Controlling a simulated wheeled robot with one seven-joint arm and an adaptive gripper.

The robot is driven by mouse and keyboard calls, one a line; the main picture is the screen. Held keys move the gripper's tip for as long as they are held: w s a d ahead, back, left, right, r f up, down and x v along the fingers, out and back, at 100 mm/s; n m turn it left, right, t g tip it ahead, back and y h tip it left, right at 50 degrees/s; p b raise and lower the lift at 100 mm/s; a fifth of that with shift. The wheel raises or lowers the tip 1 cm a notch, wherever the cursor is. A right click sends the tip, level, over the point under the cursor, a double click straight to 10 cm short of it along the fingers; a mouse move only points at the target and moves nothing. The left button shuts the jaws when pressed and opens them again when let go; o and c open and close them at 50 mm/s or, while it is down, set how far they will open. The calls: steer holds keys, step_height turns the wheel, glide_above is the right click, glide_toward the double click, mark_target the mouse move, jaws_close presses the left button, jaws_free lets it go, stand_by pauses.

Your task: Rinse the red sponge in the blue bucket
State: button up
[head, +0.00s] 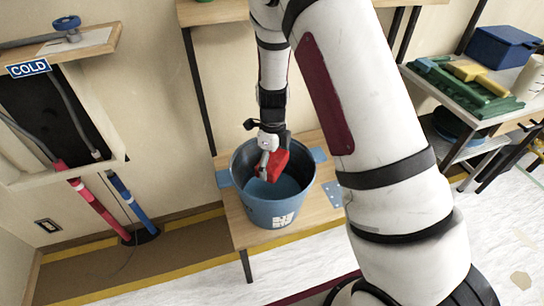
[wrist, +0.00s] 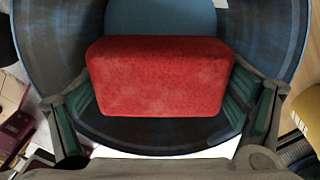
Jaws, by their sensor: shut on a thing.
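The blue bucket (head: 268,212) stands on a small wooden table, with blue liquid or a blue bottom showing inside it. My gripper (head: 264,165) reaches down into the bucket's mouth. It is shut on the red sponge (head: 275,162), which is inside the rim. In the wrist view the red sponge (wrist: 160,78) sits between the two fingers of my gripper (wrist: 160,112), with the bucket's dark inner wall (wrist: 55,45) around it. I cannot tell whether the sponge touches the liquid.
The wooden table (head: 240,228) is narrow around the bucket. A sink-like niche with a COLD sign (head: 28,68) and red and blue pipes (head: 128,200) is at the left. A bench with a green tray (head: 465,90) and a blue box (head: 502,46) stands at the right.

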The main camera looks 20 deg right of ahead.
step_height(320, 180, down, 13)
steer(key=b, duration=0.7)
steer(key=shift+r, duration=0.15)
steer(key=shift+f, duration=0.4)
stand_by(0.3)
steer(key=shift+f, duration=0.35)
steer(key=shift+f, duration=0.3)
steer(key=shift+f, duration=0.35)
stand_by(0.5)
